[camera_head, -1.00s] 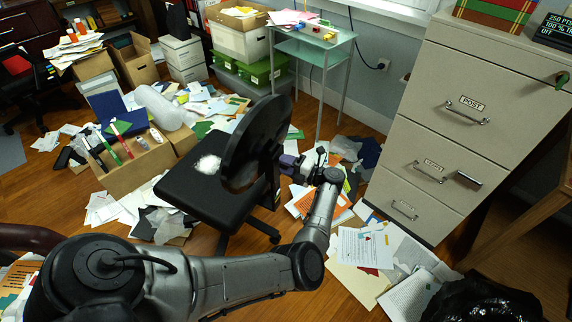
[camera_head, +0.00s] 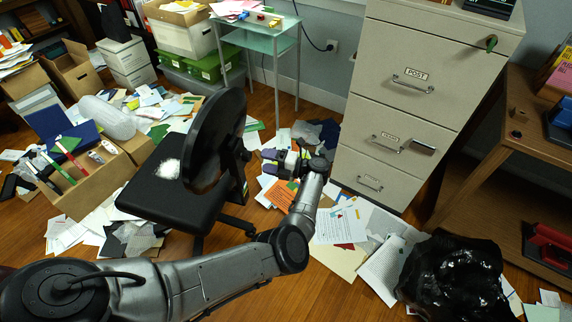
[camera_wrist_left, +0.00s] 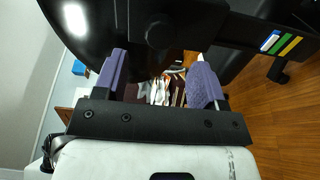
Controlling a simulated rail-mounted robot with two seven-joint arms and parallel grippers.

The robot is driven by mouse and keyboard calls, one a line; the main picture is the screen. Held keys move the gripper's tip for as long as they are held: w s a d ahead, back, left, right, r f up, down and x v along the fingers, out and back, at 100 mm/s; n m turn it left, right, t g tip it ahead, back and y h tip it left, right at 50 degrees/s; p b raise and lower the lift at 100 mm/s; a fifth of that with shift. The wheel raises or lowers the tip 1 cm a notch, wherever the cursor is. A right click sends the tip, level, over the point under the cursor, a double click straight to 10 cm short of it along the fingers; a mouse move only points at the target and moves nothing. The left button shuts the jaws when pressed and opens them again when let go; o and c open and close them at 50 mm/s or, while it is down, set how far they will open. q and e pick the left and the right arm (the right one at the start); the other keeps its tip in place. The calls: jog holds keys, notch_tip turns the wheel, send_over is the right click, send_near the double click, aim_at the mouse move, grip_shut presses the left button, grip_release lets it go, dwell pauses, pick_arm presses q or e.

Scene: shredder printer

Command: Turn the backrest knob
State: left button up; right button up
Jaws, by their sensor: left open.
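The black office chair stands left of centre in the head view, with its round backrest (camera_head: 218,135) upright above the seat (camera_head: 160,195). My left gripper (camera_head: 268,158) is behind the backrest, open and empty, with its purple fingers pointing toward the chair's back post. In the left wrist view the two fingers (camera_wrist_left: 158,78) are spread apart. A dark round knob (camera_wrist_left: 160,35) on the chair's black back part lies just beyond the gap between them, apart from both. My right gripper is not in view.
A grey filing cabinet (camera_head: 420,75) stands close to the right of my left gripper. Papers litter the floor around the chair. A black bag (camera_head: 455,275) lies at the front right, and a cardboard box (camera_head: 95,185) stands left of the seat.

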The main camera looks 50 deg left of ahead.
pick_arm(q)
jog(key=b+v, duration=0.1)
jog(key=v, duration=0.5)
jog(key=shift+w+d, duration=0.2)
jog(key=shift+d, duration=0.15)
